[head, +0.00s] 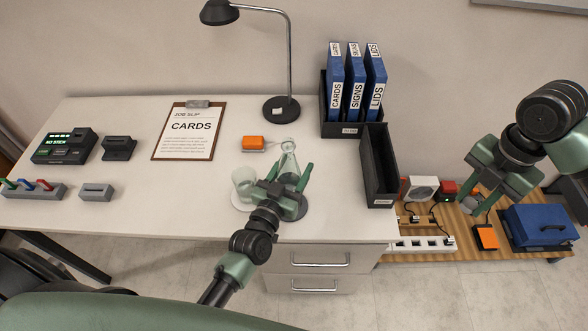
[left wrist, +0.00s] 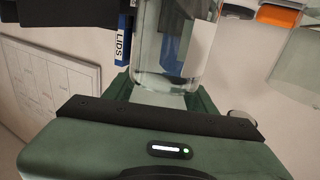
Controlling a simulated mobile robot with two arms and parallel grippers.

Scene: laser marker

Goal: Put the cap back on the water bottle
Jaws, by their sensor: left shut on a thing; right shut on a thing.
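The clear water bottle (head: 289,160) stands on a dark round mat (head: 298,208) on the desk, its narrow top uncovered. My left gripper (head: 288,179) is shut around the bottle's body. The bottle (left wrist: 172,45) also fills the middle of the left wrist view, with water in it. My right gripper (head: 469,200) is off the desk's right side, above the low wooden shelf, shut on a small greyish rounded thing (head: 471,203). It may be the cap, but the fingers hide part of it and I cannot tell for sure.
A clear glass (head: 243,179) stands close left of the bottle. An orange block (head: 253,143) and the lamp (head: 281,108) are behind it. A black tray (head: 378,165) and blue binders (head: 354,85) edge the desk's right side. The low shelf (head: 462,247) holds several devices.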

